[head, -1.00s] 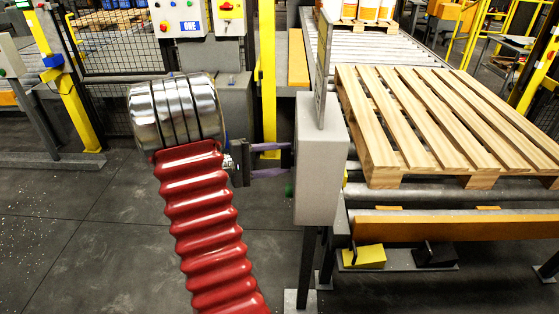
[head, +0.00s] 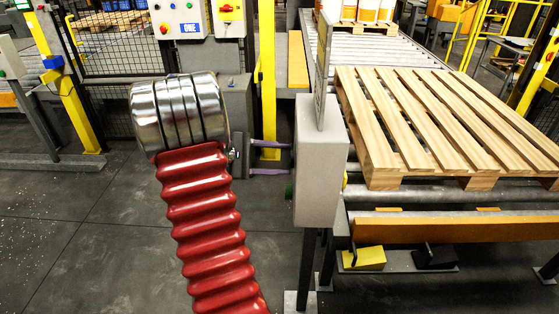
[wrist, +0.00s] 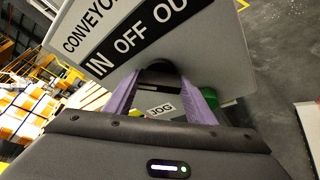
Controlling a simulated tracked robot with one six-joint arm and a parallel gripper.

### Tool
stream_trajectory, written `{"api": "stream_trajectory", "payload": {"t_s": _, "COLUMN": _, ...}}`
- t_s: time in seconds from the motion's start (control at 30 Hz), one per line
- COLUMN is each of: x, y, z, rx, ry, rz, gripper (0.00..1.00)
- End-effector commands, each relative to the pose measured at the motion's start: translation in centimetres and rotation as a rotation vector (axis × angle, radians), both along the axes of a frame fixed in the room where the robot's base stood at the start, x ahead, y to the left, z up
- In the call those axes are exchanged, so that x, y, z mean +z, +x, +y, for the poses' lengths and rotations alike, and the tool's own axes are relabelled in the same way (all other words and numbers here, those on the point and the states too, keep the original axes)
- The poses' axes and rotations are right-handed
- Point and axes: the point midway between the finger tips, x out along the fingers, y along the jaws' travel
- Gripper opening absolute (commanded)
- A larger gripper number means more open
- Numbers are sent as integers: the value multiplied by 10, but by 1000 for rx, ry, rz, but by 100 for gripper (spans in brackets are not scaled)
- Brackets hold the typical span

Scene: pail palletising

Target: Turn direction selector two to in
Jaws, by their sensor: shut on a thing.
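A grey control box (head: 320,175) stands on a post in the middle of the head view, with its sign plate edge-on above it. In the wrist view the sign (wrist: 135,35) reads CONVEYOR, its end cut off, over IN, OFF and a partly cut-off OUT. A dark selector knob (wrist: 158,70) sits below OFF, largely hidden by my fingers. My gripper (head: 289,157) reaches the box's left face from the left. In the wrist view its purple fingers (wrist: 160,80) are shut on the knob. I cannot tell the knob's exact angle.
A green button (wrist: 213,97) and a JOG label (wrist: 161,110) are close by the fingers. Right of the box, a wooden pallet (head: 440,120) lies on a roller conveyor (head: 385,45). A yellow post (head: 267,60) stands behind. Open floor (head: 90,240) lies at lower left.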

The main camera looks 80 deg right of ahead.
Motion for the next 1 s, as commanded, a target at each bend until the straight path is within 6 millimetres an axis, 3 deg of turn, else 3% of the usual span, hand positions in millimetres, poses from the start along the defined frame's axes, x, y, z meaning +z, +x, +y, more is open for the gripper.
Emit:
{"api": "stream_trajectory", "payload": {"t_s": 0.2, "x": -5, "y": 0, "z": 1, "rx": 1, "ry": 8, "rz": -3, "gripper": 28}}
{"api": "stream_trajectory", "payload": {"t_s": 0.23, "x": -5, "y": 0, "z": 1, "rx": 1, "ry": 8, "rz": -3, "gripper": 52}}
{"api": "stream_trajectory", "payload": {"t_s": 0.47, "x": -3, "y": 0, "z": 1, "rx": 0, "ry": 4, "rz": -2, "gripper": 68}}
{"api": "stream_trajectory", "payload": {"t_s": 0.77, "x": -1, "y": 1, "z": 1, "rx": 1, "ry": 2, "rz": -1, "gripper": 69}}
{"api": "stream_trajectory", "payload": {"t_s": 1.0, "x": 4, "y": 18, "z": 10, "rx": 2, "ry": 1, "rz": -2, "gripper": 69}}
